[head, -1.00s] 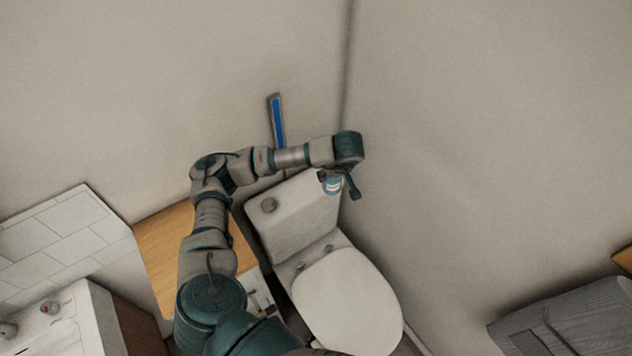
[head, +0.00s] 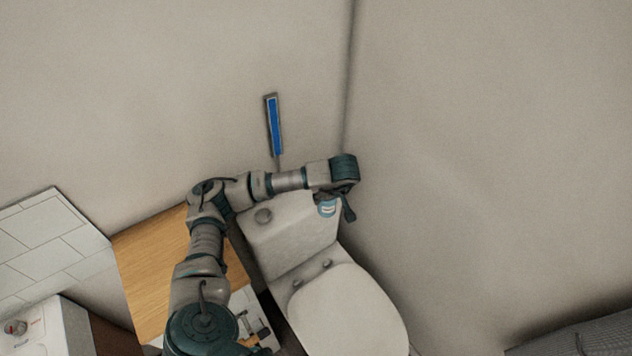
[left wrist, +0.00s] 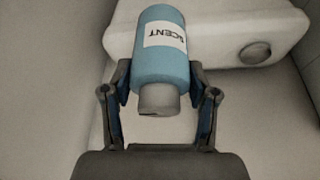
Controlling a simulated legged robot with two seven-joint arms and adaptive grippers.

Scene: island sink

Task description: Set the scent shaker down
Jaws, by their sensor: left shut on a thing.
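The scent shaker (left wrist: 160,55) is a light blue bottle with a white SCENT label and a grey cap. In the left wrist view my left gripper (left wrist: 160,95) has a finger on each side of it and is shut on it. In the head view the shaker (head: 327,208) shows below my left gripper (head: 338,204), at the right end of the toilet tank (head: 290,236). I cannot tell whether its base touches the tank top. My right gripper is in neither view.
The tank top has a round button (head: 263,216) left of the shaker. The closed toilet lid (head: 350,310) is in front. Walls meet in the corner just behind and right of the gripper. A blue-faced strip (head: 274,125) is on the back wall. A wooden top (head: 165,265) lies left.

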